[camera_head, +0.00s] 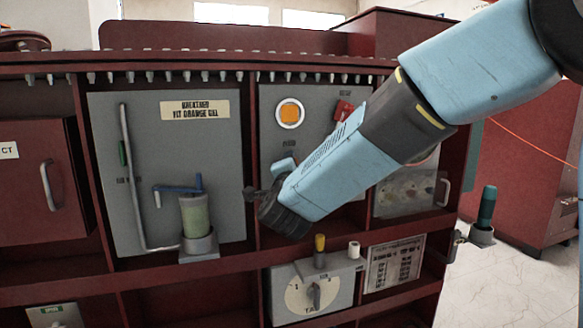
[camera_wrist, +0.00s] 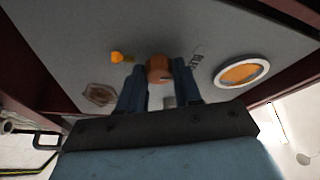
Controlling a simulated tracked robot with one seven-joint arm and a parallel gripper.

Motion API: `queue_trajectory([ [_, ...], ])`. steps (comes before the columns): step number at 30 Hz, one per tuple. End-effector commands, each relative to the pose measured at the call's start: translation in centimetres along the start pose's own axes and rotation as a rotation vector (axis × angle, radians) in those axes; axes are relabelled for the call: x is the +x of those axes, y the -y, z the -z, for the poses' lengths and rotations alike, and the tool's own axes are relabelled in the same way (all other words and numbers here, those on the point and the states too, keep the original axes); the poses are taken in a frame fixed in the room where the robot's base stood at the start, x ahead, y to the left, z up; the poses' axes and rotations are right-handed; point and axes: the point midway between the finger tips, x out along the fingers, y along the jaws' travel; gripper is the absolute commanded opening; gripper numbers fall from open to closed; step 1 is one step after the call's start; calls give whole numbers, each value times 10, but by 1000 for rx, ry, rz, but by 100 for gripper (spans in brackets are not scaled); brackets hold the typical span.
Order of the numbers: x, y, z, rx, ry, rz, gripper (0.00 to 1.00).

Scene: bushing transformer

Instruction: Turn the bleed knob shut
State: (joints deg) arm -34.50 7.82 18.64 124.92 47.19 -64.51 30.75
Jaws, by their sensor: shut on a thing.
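In the wrist view, a round brown-orange knob, the bleed knob (camera_wrist: 158,68), stands out from a grey panel (camera_wrist: 70,35). My gripper (camera_wrist: 159,80) has its two dark blue fingers on either side of this knob and is shut on it. A small dark mark shows on the knob's lower edge; how far it is turned I cannot tell. In the head view my forearm and wrist reach in from the upper right to the middle grey panel and hide the knob and most of my fingers.
An orange round gauge (camera_head: 290,113) with a white rim sits above my wrist; it also shows in the wrist view (camera_wrist: 240,72). Left stands a breather panel with a green cylinder (camera_head: 195,215) and blue lever (camera_head: 180,187). Below is a dial box (camera_head: 345,283) with a yellow-topped post (camera_head: 320,243).

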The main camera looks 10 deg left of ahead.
Motion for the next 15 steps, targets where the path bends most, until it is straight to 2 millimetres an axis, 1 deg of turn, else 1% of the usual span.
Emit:
queue_trajectory([
  [1,1,-3,2,32,-3,-21,3],
  [7,1,-3,1,154,1,-71,3],
  [15,0,-3,1,247,6,-110,3],
])
